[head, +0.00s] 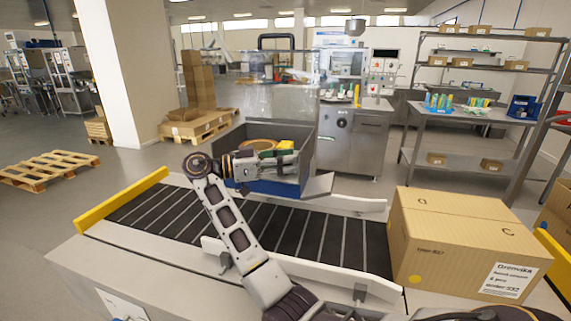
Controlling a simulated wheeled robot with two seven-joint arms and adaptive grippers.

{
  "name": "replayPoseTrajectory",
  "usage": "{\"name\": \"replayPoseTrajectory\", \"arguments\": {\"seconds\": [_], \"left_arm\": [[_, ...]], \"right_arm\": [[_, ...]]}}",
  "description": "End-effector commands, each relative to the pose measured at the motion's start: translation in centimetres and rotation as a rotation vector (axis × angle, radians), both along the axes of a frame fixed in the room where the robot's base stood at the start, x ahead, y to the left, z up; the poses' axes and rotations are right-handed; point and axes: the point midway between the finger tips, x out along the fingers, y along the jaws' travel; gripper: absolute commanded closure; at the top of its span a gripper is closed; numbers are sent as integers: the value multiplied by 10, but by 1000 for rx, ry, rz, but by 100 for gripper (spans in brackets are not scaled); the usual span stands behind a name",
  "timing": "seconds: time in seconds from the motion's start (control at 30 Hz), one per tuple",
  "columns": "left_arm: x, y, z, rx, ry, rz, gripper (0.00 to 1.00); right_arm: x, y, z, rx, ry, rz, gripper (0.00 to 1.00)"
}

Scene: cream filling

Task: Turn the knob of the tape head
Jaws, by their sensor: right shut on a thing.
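The tape head sits in an open grey housing (306,134) over the conveyor, with a round tan tape roll (257,143) inside. A small green and yellow part (286,146) shows at the roll's right. My right arm rises from the bottom and bends right over the housing's front. My right gripper (288,155) is at the tape head, just in front of the roll and beside the green part. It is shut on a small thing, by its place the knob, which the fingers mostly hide. My left gripper is not in view.
The dark roller conveyor (319,238) with pale side rails runs below the tape head. A large closed carton (440,235) stands at its right end. A yellow bar (120,199) edges its left end. Steel benches and shelves stand behind.

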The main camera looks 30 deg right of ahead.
Motion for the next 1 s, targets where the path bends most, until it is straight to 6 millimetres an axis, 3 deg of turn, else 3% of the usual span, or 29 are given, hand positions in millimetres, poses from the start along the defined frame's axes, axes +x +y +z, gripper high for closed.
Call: {"name": "replayPoseTrajectory", "arguments": {"seconds": [0.57,0.6,0.63,1.0], "left_arm": [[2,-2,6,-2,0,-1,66],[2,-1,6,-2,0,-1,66],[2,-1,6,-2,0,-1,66],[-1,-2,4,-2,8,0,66]], "right_arm": [[0,0,0,0,0,-30,93],[0,0,0,0,0,-30,64],[0,0,0,0,0,-30,61],[0,0,1,0,0,-29,59]]}}
